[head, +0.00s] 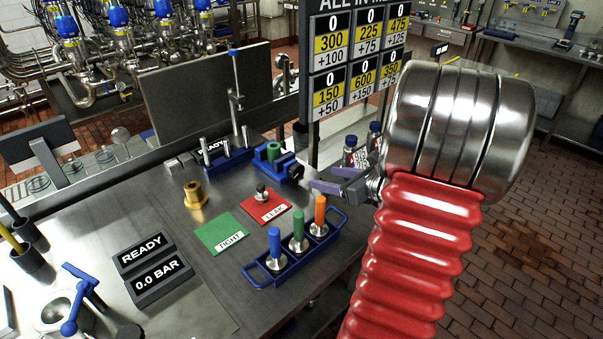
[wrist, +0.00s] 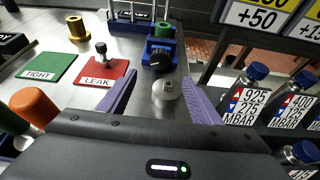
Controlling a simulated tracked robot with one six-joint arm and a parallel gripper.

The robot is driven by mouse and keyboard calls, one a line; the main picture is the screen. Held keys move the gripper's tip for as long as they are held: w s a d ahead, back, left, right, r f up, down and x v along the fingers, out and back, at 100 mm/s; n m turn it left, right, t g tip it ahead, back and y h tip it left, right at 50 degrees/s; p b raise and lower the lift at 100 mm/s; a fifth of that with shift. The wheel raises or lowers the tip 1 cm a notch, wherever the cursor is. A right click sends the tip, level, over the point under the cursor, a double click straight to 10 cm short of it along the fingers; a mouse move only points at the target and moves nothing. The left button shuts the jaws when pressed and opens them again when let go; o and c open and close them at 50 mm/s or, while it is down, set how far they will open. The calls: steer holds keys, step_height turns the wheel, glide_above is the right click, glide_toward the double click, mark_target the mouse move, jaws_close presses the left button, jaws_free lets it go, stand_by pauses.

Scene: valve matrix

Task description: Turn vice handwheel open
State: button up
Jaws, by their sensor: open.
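The blue vice (head: 277,170) stands near the right edge of the steel bench, with a green piece (head: 273,152) in it. In the wrist view the vice (wrist: 151,47) is straight ahead, and its black handwheel (wrist: 158,63) faces me. My gripper (head: 331,180) is open, to the right of the vice in the head view. Its two purple fingers (wrist: 160,77) point toward the handwheel, one at each side, with nothing gripped. A grey metal round part (wrist: 166,93) shows between the fingers; I cannot tell whether it touches them.
A red LEAK mat (head: 265,207) with a small dark-topped part, a green TIGHT mat (head: 221,233) and a brass part (head: 195,195) lie left of the vice. A blue rack (head: 296,251) holds coloured-handled tools. A sign board (head: 352,60) and labelled bottles (wrist: 250,90) stand right.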

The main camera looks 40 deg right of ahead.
mark_target(300, 172)
steer(key=x, duration=1.2)
steer(key=shift+w+a+f, duration=0.1)
steer(key=shift+w+f, duration=0.05)
steer(key=shift+c, duration=0.4)
steer(key=c, duration=0.9)
steer(key=shift+d, duration=0.25)
steer(key=shift+c, duration=0.3)
steer(key=shift+a, duration=0.15)
